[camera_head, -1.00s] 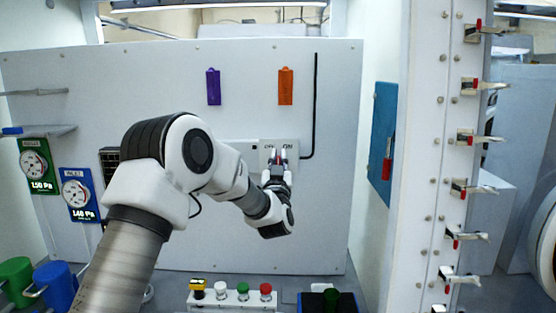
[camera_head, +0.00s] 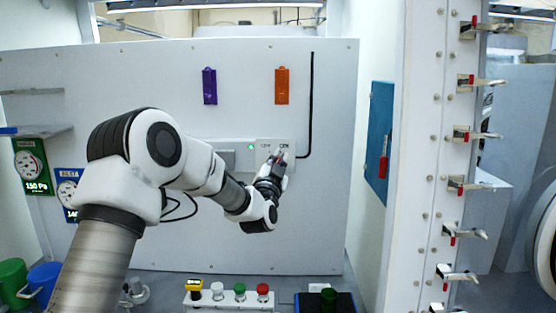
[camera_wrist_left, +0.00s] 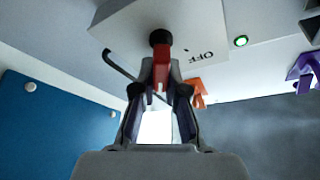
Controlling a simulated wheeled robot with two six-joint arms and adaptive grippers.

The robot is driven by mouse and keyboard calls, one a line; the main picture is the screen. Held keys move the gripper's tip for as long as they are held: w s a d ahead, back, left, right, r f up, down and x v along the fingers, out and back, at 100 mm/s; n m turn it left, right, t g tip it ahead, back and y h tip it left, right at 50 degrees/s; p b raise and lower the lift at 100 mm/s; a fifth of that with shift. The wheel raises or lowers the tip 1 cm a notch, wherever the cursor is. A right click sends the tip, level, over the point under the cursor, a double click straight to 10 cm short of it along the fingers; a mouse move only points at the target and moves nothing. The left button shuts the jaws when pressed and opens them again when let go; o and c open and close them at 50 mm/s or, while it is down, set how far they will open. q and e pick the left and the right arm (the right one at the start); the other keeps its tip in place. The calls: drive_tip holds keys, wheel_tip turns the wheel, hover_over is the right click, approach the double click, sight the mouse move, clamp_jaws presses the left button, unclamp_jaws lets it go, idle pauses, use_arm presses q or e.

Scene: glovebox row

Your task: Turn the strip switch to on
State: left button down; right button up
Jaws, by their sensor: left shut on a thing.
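The strip (camera_head: 213,146) is a pale box along the back panel, with OFF and ON labels at its right end. A green light (camera_head: 250,147) glows on it and also shows in the left wrist view (camera_wrist_left: 240,41). The switch is a red lever (camera_wrist_left: 161,65) on a dark pivot, turned away from the OFF label. My left gripper (camera_head: 279,160) is in front of the strip's right end, leaning to the right. Its fingers (camera_wrist_left: 160,85) are shut on the red lever. My right gripper is out of view.
A purple tag (camera_head: 209,86) and an orange tag (camera_head: 282,86) hang above the strip. A black cable (camera_head: 311,105) runs up on the right. Below stands a row of buttons (camera_head: 230,299).

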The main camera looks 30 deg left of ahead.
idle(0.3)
use_arm(q)
drive_tip(key=c, duration=1.2)
unclamp_jaws()
drive_tip(key=v, duration=1.2)
drive_tip(key=shift+f, duration=0.1)
